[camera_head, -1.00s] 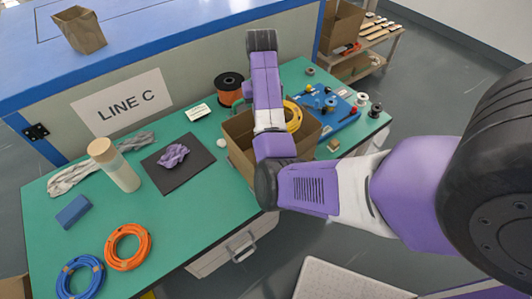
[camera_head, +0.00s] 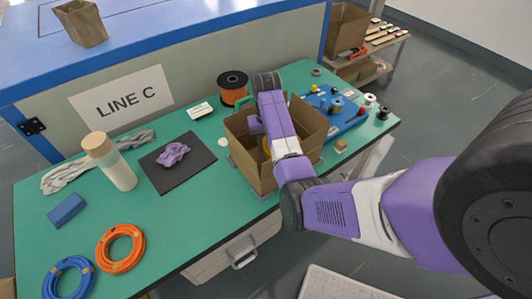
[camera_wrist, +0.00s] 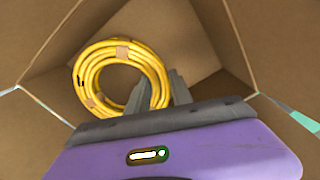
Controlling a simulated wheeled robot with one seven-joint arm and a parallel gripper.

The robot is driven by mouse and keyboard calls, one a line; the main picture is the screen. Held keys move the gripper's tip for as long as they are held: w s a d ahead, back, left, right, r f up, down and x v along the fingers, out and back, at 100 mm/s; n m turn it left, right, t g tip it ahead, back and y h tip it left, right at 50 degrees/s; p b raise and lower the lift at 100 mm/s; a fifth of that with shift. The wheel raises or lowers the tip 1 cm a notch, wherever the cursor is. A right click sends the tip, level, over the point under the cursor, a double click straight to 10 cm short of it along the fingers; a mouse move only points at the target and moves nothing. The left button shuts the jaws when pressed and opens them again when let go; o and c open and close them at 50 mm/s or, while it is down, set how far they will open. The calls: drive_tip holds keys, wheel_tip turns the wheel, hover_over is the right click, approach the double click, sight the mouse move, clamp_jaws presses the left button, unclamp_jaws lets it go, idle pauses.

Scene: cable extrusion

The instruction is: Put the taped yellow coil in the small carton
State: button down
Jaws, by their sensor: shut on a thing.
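The yellow coil (camera_wrist: 122,72), with brown tape bands, is inside the small carton (camera_wrist: 215,108) in the wrist view. My gripper (camera_wrist: 160,92) is shut on the coil's near right side. In the head view the open small carton (camera_head: 262,175) stands on the green table, and my arm reaches down into it. I cannot tell whether the coil touches the carton floor.
An orange spool (camera_head: 232,88) stands behind the carton. A blue tool tray (camera_head: 345,118) with small parts lies to its right. A black mat (camera_head: 178,162) with a purple cloth, a bottle (camera_head: 110,162), an orange coil (camera_head: 120,249) and a blue coil (camera_head: 69,278) are to the left.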

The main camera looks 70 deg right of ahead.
drive_tip(key=shift+f, duration=2.25)
drive_tip(key=shift+f, duration=0.1)
drive_tip(key=c, duration=1.1)
unclamp_jaws()
drive_tip(key=shift+c, duration=0.2)
wheel_tip(320, 180, up, 12)
drive_tip(key=shift+r+p, duration=0.15)
drive_tip(key=shift+p, duration=0.15)
